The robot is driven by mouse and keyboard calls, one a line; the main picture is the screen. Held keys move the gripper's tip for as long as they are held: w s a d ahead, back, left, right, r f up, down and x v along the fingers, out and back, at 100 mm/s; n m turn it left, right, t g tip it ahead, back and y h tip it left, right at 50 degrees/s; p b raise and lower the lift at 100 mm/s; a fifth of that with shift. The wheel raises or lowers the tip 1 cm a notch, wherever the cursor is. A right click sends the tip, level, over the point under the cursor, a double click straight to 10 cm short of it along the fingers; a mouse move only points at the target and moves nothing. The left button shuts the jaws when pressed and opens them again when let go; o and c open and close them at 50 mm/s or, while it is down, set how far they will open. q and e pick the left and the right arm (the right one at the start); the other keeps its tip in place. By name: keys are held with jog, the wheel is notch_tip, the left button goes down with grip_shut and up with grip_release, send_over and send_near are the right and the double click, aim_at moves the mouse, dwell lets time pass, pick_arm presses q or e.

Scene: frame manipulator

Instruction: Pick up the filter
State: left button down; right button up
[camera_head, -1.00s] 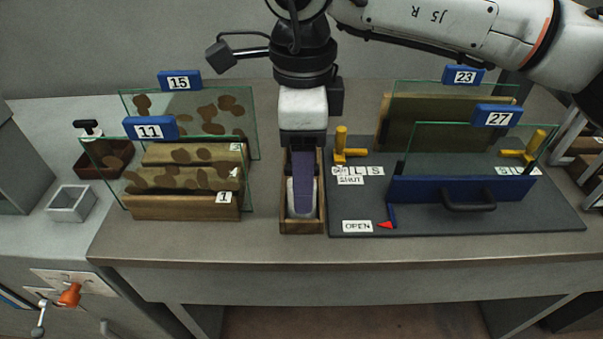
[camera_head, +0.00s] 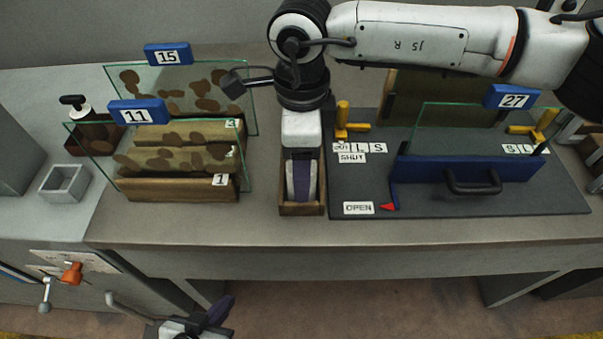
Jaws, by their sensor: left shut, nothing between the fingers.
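Nothing in view is clearly marked as the filter. Glass plates with blue tags stand on the bench: plate 11 (camera_head: 88,160) and plate 15 (camera_head: 118,82) at the left, plate 27 (camera_head: 455,125) at the right. My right gripper (camera_head: 302,192) points down at a narrow wooden box (camera_head: 302,209) in the middle. Its purple finger is seen edge-on against a white thing (camera_head: 291,182) in the box; I cannot tell whether it grips it. My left gripper (camera_head: 218,312) is shut and empty at the bottom edge, in front of the bench and apart from everything on it.
A dark board (camera_head: 470,205) at the right carries a blue bar with a black handle (camera_head: 472,182), yellow clamps (camera_head: 345,120) and an OPEN label. An orange knob (camera_head: 72,272) sticks out at the lower left.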

jog(key=shift+f, duration=0.75)
jog(key=c, duration=1.2)
